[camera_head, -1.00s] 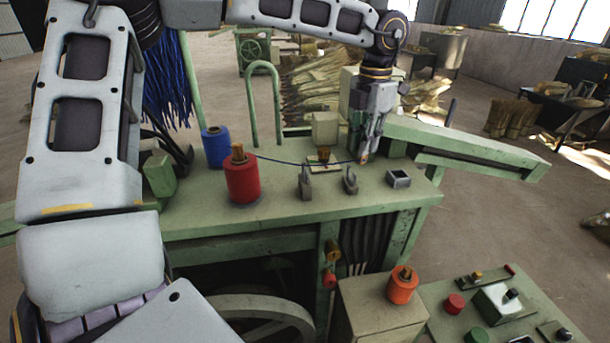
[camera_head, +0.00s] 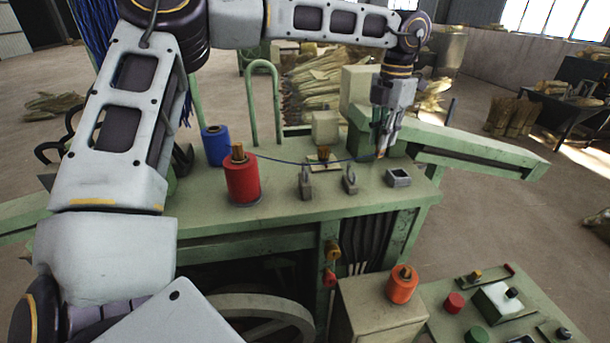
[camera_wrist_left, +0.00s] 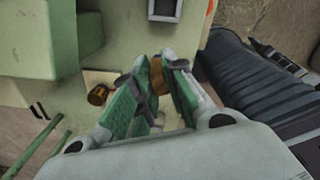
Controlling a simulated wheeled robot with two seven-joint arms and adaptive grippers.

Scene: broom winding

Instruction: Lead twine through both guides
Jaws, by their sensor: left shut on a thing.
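A blue spool (camera_head: 215,146) stands at the back left of the green bench. Thin dark twine (camera_head: 290,161) runs from behind the red spool rightward to my left gripper (camera_head: 380,153). That gripper points down over the bench's right part, shut on a small brown piece (camera_wrist_left: 158,76) at the twine's end. Two grey guides (camera_head: 305,184) (camera_head: 350,180) stand upright in front of the twine. The twine appears to pass behind them, not in their slots, though exact depth is hard to tell. My right gripper is not in view.
A red spool (camera_head: 241,178) stands left of the guides. A small grey open box (camera_head: 398,177) sits right of them. A brown peg (camera_head: 323,152) on a pale plate and a cream block (camera_head: 325,126) stand behind. An orange spool (camera_head: 402,285) is at lower right.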

